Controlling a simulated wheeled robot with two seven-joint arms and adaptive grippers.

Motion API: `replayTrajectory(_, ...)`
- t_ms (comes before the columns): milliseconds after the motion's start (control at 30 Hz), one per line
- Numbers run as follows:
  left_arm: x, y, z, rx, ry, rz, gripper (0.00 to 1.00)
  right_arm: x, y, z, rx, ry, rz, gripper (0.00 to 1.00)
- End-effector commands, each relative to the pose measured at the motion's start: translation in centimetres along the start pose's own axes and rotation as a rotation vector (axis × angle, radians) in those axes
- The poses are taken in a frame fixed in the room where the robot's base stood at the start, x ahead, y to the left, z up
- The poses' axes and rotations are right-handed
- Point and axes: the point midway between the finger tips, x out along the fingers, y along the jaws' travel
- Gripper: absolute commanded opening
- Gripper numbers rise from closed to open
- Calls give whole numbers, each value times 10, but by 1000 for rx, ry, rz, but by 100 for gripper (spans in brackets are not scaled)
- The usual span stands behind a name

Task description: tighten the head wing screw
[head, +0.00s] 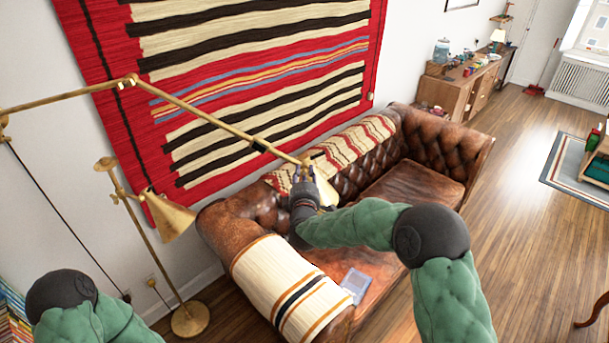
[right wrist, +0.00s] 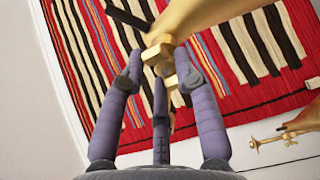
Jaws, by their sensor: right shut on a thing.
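The brass wing screw (right wrist: 157,52) is at the joint beside the brass lamp head (right wrist: 195,14) in the right wrist view. In the head view, the lamp head (head: 326,189) hangs at the end of a long brass swing arm (head: 205,115), partly hidden by my right gripper. My right gripper (head: 306,183) is at the joint. In the right wrist view its grey fingers (right wrist: 160,75) reach up around the wing screw and are shut on it. The screw is too small to make out in the head view. My left gripper is outside the view.
A brown leather sofa (head: 400,188) stands below the lamp, with a striped throw (head: 285,287) over its near arm. A striped rug (head: 255,70) hangs on the wall behind. A brass floor lamp (head: 172,219) stands at the left. Open wooden floor (head: 520,220) lies to the right.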

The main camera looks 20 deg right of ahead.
Motion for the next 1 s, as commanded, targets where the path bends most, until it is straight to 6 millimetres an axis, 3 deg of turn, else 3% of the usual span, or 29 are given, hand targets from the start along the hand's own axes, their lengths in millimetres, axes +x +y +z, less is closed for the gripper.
replayTrajectory(367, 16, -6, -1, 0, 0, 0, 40, 0, -1, 1, 183, 0, 4, 0)
replayTrajectory(1000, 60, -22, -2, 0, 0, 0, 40, 0, -2, 5, 785, 1, 6, 0)
